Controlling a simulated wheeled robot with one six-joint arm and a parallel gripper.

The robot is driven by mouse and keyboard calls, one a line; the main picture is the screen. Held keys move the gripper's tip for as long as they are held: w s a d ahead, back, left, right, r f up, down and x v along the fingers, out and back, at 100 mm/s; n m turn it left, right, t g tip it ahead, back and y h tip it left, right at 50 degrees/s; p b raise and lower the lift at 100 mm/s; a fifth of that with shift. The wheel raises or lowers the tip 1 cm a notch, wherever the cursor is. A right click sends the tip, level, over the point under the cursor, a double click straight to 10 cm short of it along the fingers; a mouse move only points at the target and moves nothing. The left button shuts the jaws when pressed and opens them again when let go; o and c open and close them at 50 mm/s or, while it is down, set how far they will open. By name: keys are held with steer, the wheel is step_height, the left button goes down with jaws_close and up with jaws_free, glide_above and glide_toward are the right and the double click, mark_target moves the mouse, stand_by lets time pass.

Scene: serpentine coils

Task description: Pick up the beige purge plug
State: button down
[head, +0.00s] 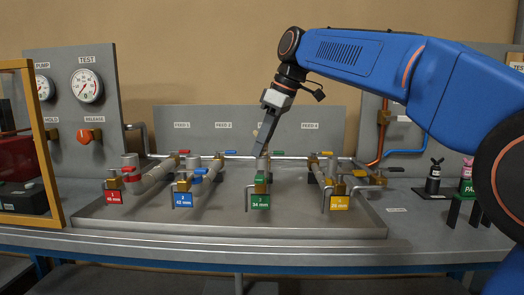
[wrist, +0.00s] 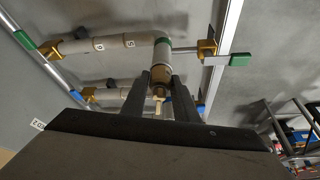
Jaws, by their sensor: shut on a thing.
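The beige purge plug (wrist: 158,97) shows as a small pale piece between my fingers in the wrist view, just below the brass end fitting (wrist: 160,76) of a grey pipe. Whether it still sits in that fitting I cannot tell. My gripper (wrist: 162,92) is shut on the plug, with one dark finger on each side. In the head view my gripper (head: 261,146) reaches down at the coil with the green 34 mm tag (head: 261,202). The plug is hidden there behind the fingers.
Coils with red (head: 114,197), blue (head: 183,200) and yellow (head: 340,202) tags stand on the same grey tray (head: 230,231). Valves with coloured handles crowd around my gripper.

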steer(key=shift+r, duration=0.15)
step_height(320, 180, up, 9)
steer(key=shift+r, duration=0.35)
steer(key=shift+d, duration=0.15)
